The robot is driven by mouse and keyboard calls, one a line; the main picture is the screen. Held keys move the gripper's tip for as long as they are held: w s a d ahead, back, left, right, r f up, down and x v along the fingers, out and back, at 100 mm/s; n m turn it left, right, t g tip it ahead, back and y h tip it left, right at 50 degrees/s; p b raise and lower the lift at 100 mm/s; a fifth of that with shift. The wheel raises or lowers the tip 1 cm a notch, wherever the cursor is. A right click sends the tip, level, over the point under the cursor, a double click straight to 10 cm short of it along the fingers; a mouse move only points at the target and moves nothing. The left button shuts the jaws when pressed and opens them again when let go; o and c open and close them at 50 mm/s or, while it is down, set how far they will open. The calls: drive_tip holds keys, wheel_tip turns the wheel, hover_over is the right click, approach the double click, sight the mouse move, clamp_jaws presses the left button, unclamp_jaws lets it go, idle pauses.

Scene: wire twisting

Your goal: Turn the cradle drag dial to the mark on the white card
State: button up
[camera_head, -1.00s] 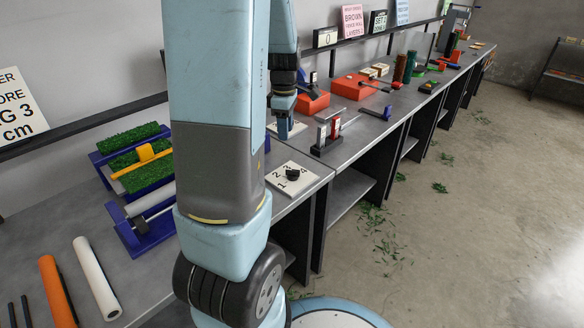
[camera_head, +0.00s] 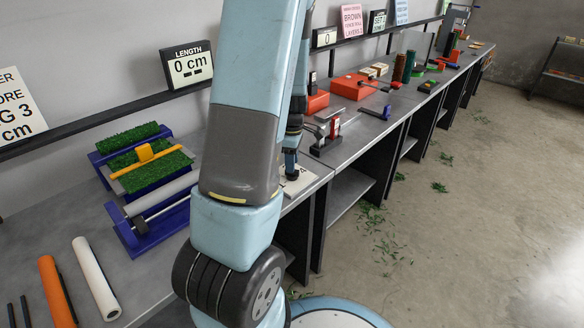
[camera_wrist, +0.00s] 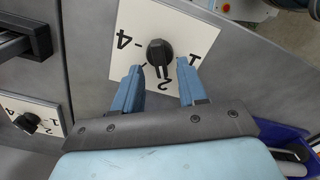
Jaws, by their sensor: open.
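The dial is a black knob (camera_wrist: 160,52) on a white numbered card (camera_wrist: 203,35). It shows between my fingers in the wrist view, with 4, 2 and 1 readable around it. I cannot tell exactly where it points. My gripper (camera_wrist: 160,70) is open, its fingertips on either side of the knob's near edge, with gaps beside the knob. In the head view my gripper (camera_head: 291,172) is low over the same card (camera_head: 303,184) and hides most of it. The white instruction card (camera_head: 18,105) at the left edge is cut off; "G 3" and "cm" are readable.
A second dial (camera_wrist: 28,122) lies at lower left in the wrist view. A blue cradle (camera_head: 150,225) with a pale roller is left of my arm. A small clamp-like fixture (camera_head: 325,140) stands close behind my gripper. A length display (camera_head: 188,65) reads 0 cm.

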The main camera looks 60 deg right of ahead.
drive_tip(key=shift+f, duration=1.4)
drive_tip(key=shift+c, duration=0.2)
clamp_jaws()
